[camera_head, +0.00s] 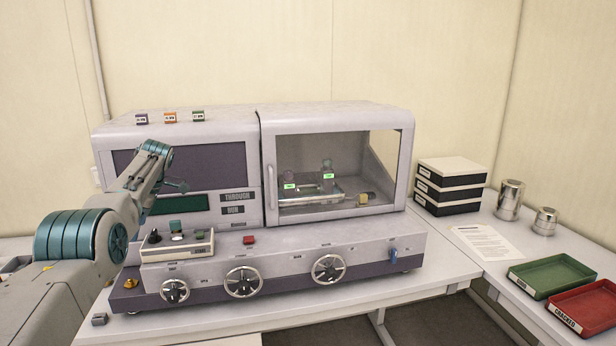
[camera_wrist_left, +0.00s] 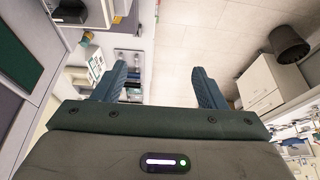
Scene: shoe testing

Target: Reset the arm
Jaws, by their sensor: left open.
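My left arm comes in from the left in the head view, raised in front of the left part of the grey testing machine (camera_head: 250,125). My left gripper shows in the left wrist view (camera_wrist_left: 161,82) with its two blue fingers spread wide apart and nothing between them. In the head view the hand is small and partly hidden behind the arm's wrist, so its fingers are hard to make out. My right arm and gripper do not show in either view.
The machine has a closed glass-fronted chamber (camera_head: 337,170), three handwheels and a small control box (camera_head: 178,245). To the right are stacked boxes (camera_head: 449,188), metal canisters (camera_head: 509,200), a paper sheet (camera_head: 487,244), a green tray (camera_head: 552,275) and a red tray (camera_head: 588,308).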

